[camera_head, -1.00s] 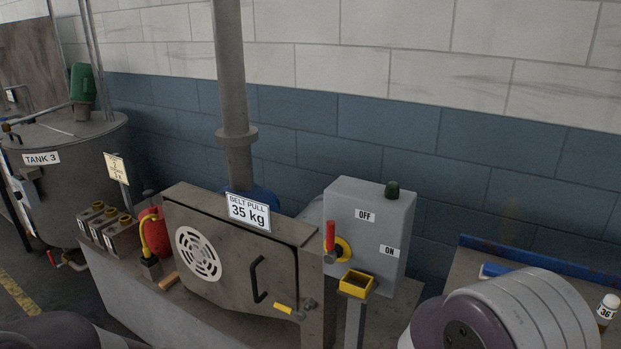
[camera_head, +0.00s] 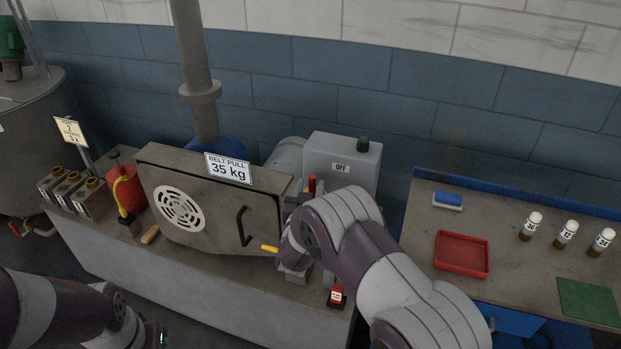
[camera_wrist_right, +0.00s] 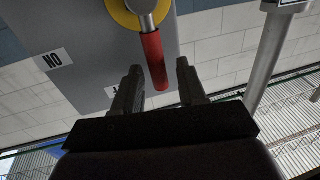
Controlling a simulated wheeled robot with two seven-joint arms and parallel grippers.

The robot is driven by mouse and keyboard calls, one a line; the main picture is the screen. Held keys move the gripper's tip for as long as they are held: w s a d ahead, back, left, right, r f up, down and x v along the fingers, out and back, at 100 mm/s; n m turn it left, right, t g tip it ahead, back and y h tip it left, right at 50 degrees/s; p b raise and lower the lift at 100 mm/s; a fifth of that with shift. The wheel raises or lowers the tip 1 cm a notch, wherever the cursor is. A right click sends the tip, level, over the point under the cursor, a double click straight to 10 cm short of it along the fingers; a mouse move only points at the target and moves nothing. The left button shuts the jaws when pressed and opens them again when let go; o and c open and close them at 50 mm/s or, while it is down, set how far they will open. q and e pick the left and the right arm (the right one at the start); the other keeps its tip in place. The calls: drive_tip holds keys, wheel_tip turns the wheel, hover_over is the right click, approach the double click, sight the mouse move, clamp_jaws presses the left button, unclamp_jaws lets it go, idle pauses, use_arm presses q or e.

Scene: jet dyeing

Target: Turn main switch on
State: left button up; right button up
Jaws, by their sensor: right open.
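The main switch is a red handle (camera_head: 312,184) on a grey box (camera_head: 345,160) with an OFF label (camera_head: 341,168); in the head view its tip points up and my right arm hides the rest. In the right wrist view the red handle (camera_wrist_right: 154,60) extends from a yellow disc (camera_wrist_right: 128,12), with its end pointing toward a partly hidden label. The ON label (camera_wrist_right: 55,60) is off to the side. My right gripper (camera_wrist_right: 158,72) is open, with its fingers on either side of the handle's end; contact is unclear. My left arm is at the lower left, its fingers not visible.
A metal housing (camera_head: 205,205) with a "35 kg" sign stands left of the switch box. A small red-labelled item (camera_head: 337,296) is on the bench front. The right table holds a red tray (camera_head: 461,255), several bottles and a green mat (camera_head: 588,302).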

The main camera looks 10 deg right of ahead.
drive_tip(key=shift+d+x, duration=0.2)
drive_tip(key=shift+x, duration=0.8)
drive_tip(key=shift+w, duration=0.1)
use_arm(q)
drive_tip(key=shift+r, duration=0.3)
use_arm(e)
drive_tip(key=shift+a, duration=0.1)
